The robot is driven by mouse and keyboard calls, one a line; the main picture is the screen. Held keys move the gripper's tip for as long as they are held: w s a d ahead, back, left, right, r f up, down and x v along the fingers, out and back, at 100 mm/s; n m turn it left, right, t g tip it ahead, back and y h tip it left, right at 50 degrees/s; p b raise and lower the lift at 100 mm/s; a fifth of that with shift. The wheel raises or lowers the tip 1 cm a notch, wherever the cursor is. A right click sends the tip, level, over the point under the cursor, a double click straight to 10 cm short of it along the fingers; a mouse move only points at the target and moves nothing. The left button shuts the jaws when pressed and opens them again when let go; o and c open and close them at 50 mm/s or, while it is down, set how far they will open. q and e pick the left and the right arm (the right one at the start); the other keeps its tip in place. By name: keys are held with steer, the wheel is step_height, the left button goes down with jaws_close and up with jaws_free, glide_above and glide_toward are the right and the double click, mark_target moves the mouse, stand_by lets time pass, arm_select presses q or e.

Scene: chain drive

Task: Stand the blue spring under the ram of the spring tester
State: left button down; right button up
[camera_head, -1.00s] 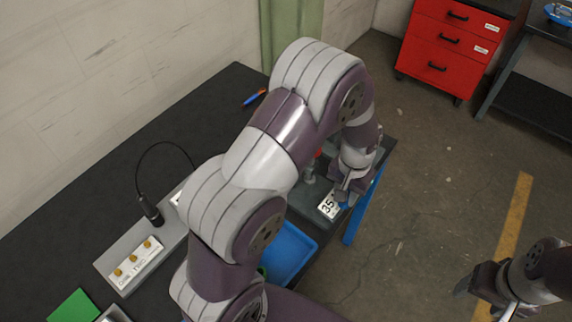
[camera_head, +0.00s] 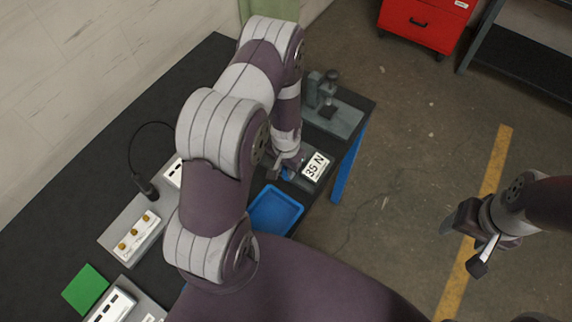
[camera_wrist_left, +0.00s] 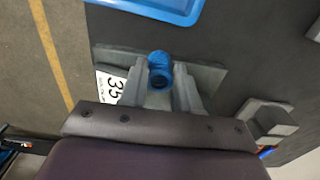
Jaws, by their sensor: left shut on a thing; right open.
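The blue spring (camera_wrist_left: 160,66) is between the two fingers of my left gripper (camera_wrist_left: 160,82) in the left wrist view, seen nearly end-on. In the head view my left gripper (camera_head: 286,175) is low over the bench, just left of a white 35 N plate (camera_head: 315,166); only a bit of blue shows there. The plate lies on a grey base, which also shows below the spring in the left wrist view (camera_wrist_left: 208,78). Whether the spring touches the base I cannot tell. No ram is clearly visible. My right gripper (camera_head: 467,240) is open and empty over the floor.
A blue tray (camera_head: 275,210) lies in front of the left gripper. A grey device with a dark upright (camera_head: 328,98) stands behind it near the bench end. A gauge block with brass knobs (camera_head: 138,236) and a green square (camera_head: 85,289) are at left.

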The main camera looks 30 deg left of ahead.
arm_select(q)
steer(key=shift+f, duration=0.15)
steer(key=c, duration=0.8)
jaws_free()
steer(key=shift+w+a+f, duration=0.1)
steer(key=shift+w+a, duration=0.05)
steer(key=shift+w, duration=0.05)
steer(key=shift+s, duration=0.1)
